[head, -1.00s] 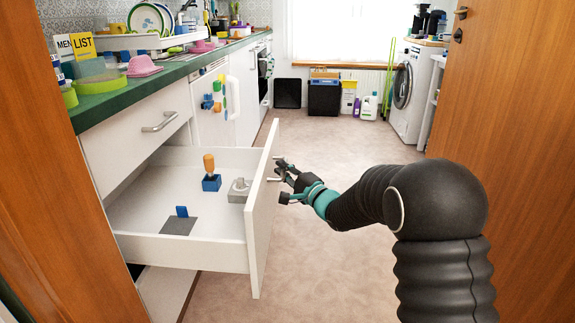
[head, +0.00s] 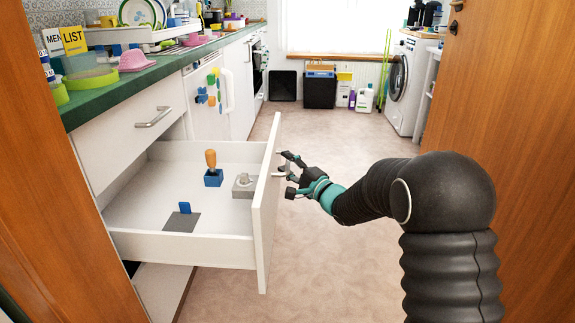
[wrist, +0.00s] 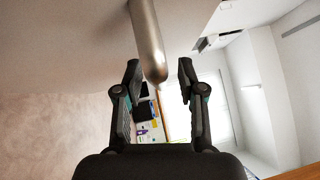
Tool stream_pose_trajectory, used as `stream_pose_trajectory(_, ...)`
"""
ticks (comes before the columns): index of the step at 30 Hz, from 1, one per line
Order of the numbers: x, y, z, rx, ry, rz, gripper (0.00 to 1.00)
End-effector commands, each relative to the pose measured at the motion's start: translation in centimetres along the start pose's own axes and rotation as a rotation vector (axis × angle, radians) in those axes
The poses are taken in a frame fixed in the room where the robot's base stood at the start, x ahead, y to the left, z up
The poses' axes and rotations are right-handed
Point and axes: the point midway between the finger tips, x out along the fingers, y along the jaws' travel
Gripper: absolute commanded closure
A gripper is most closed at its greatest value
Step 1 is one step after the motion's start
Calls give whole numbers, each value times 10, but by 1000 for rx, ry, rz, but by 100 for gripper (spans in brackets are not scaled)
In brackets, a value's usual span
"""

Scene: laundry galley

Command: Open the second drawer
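The second drawer (head: 180,248) is pulled well out from the cabinet, below a shut top drawer (head: 122,132). Its white front panel (head: 268,215) faces right in the head view. My gripper (head: 287,174) is at the outer side of this panel, by its handle, which is mostly hidden there by the fingers. In the wrist view the metal bar handle (wrist: 148,40) reaches down between the two fingertips of my gripper (wrist: 159,68). The fingers are apart, with a visible gap on both sides of the bar.
The drawer holds a blue block with an orange-brown knob (head: 211,159), a grey piece (head: 244,186) and a blue tab on a grey plate (head: 184,208). A wooden door (head: 500,110) stands at right. The floor (head: 330,130) beyond the drawer is clear.

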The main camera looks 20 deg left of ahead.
Motion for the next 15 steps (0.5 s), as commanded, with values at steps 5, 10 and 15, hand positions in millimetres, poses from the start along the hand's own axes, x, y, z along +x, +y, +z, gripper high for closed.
stream_pose_trajectory(5, 0, 0, 1, 0, -1, 1, 61)
stream_pose_trajectory(10, -11, 0, 0, 0, 0, 1, 61)
stream_pose_trajectory(15, -40, 0, -1, 1, 2, 1, 61)
